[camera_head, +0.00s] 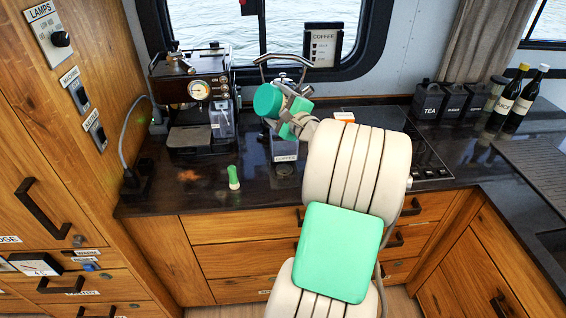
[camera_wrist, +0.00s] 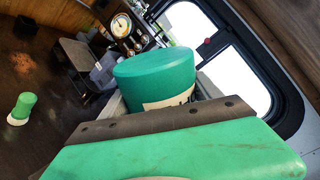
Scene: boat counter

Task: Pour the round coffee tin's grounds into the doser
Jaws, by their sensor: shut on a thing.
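The round coffee tin (camera_head: 267,101) is green and is held tilted above the counter, one flat end toward the left. In the wrist view the tin (camera_wrist: 155,72) shows a green end and part of a pale label. My gripper (camera_head: 290,117) is shut on it; its dark finger edge crosses in front of the tin in the wrist view. Below the gripper stands a grey container labelled COFFEE (camera_head: 285,152), partly hidden by my gripper. I cannot tell whether this is the doser. The tin's opening and any grounds are not visible.
An espresso machine (camera_head: 195,92) with a gauge stands at the left. A small green-topped piece (camera_head: 233,177) stands near the counter's front. A curved handle (camera_head: 283,57) rises behind the tin. Dark canisters (camera_head: 427,100) and bottles (camera_head: 522,100) stand at the right. The front-left counter is mostly clear.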

